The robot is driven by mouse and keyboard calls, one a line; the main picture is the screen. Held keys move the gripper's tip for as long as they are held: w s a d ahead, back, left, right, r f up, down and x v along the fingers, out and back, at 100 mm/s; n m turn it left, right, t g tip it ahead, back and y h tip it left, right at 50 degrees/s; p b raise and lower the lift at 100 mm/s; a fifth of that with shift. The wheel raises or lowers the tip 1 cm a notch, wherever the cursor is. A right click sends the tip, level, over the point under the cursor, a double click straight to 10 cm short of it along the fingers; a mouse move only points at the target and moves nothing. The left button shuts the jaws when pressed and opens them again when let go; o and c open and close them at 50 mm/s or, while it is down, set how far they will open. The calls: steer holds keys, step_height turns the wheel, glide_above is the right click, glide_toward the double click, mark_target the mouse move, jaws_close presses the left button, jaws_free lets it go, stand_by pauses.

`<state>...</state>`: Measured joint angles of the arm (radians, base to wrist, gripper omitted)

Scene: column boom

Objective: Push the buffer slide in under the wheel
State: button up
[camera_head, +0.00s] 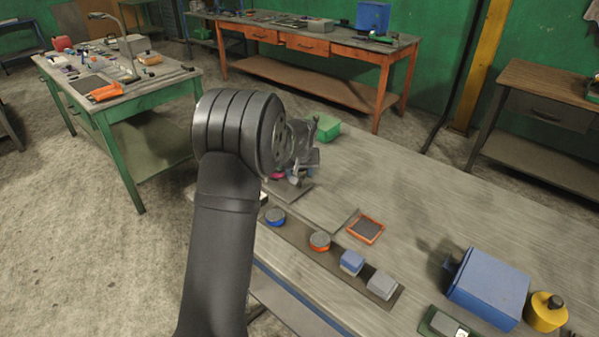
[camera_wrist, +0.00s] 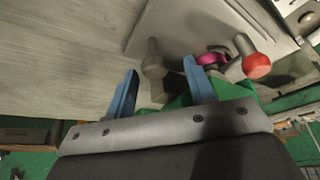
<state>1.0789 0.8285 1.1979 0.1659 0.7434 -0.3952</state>
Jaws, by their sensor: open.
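My gripper (camera_wrist: 160,68) is open, with its two blue fingers apart. A grey post with a rounded end (camera_wrist: 153,62) shows between the fingertips. It may be the handle of the buffer slide; I cannot tell whether a finger touches it. A magenta ring or wheel (camera_wrist: 212,60) lies just right of the right finger, partly hidden by it. Beside it is a grey lever with a red knob (camera_wrist: 257,66). A pale grey plate (camera_wrist: 185,22) lies behind them. In the head view my arm hides most of this spot; a little magenta (camera_head: 278,175) shows.
A green block (camera_head: 327,127) stands on the bench (camera_head: 400,200) behind my gripper. A dark strip with blue, orange and grey pieces (camera_head: 320,241) runs along the front. A blue box (camera_head: 488,288) and yellow container (camera_head: 545,312) stand at right. The bench's right middle is clear.

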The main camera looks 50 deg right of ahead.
steer(key=v, duration=1.7)
steer(key=shift+r, duration=0.2)
steer(key=x, duration=1.7)
steer(key=shift+s+f, duration=0.15)
steer(key=shift+f, duration=0.1)
steer(key=shift+s, duration=0.1)
